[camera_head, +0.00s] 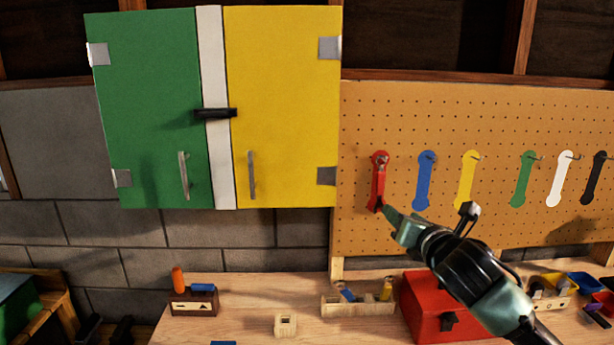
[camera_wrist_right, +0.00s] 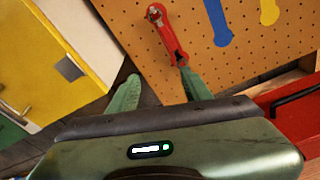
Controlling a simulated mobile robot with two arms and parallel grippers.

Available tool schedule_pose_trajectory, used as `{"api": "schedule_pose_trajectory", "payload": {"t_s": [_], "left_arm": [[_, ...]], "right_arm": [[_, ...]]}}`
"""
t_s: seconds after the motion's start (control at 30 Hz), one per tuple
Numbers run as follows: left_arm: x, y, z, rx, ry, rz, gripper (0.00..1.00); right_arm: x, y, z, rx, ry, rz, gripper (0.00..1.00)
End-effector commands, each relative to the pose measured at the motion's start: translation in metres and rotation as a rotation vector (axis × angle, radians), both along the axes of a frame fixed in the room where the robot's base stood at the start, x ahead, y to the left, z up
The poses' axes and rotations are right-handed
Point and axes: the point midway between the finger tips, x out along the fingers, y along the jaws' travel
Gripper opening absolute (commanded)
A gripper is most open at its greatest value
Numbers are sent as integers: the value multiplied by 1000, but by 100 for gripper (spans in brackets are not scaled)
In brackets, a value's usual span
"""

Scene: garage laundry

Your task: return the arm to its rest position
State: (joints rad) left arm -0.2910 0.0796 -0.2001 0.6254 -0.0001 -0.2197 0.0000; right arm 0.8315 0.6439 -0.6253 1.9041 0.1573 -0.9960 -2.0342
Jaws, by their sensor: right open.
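My right gripper (camera_head: 388,212) is raised in front of the pegboard, just below the lower end of a red wrench-shaped tool (camera_head: 379,182). The tool hangs upright at a hook at the left of the row. In the right wrist view my gripper (camera_wrist_right: 158,75) has its two green fingers spread apart with nothing between them. The red tool (camera_wrist_right: 168,36) is beyond the fingertips there, its lower end close to the right finger. I cannot tell whether they touch. My left gripper is not in view.
The pegboard (camera_head: 440,120) carries a row of blue, yellow, green, white and black wrench shapes. A red toolbox (camera_head: 423,312) stands on the workbench (camera_head: 250,318) below my arm. A wooden tray (camera_head: 358,308) is left of it. A green and yellow cabinet (camera_head: 282,100) hangs at left.

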Motion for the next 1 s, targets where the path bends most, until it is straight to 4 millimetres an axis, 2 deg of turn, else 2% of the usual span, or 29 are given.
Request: {"api": "schedule_pose_trajectory", "payload": {"t_s": [0.03, 0.17, 0.27, 0.37, 0.4, 0.47, 0.5, 0.6, 0.7, 0.8, 1.0], "left_arm": [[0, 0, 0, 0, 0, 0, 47], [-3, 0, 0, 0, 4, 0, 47], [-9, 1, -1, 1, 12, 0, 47], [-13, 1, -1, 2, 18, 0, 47], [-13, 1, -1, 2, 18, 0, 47], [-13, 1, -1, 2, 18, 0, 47], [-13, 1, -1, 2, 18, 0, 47], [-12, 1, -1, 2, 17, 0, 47], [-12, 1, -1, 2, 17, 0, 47], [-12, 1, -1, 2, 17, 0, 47], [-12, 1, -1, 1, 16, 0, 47]], "right_arm": [[-6, 6, -19, 63, 38, -3, 49], [-26, 18, -66, 263, 140, -37, 49], [-51, 28, -112, 468, 246, -93, 49], [-91, 36, -169, 747, 386, -209, 49], [-111, 38, -193, 872, 444, -276, 49], [-142, 39, -226, 1057, 523, -397, 49], [-165, 38, -247, 1178, 571, -489, 49], [-222, 33, -290, 1450, 652, -740, 49], [-269, 27, -319, 1643, 680, -969, 49], [-308, 20, -337, 1776, 674, -1165, 49], [-371, 9, -360, 1951, 615, -1493, 49]]}}
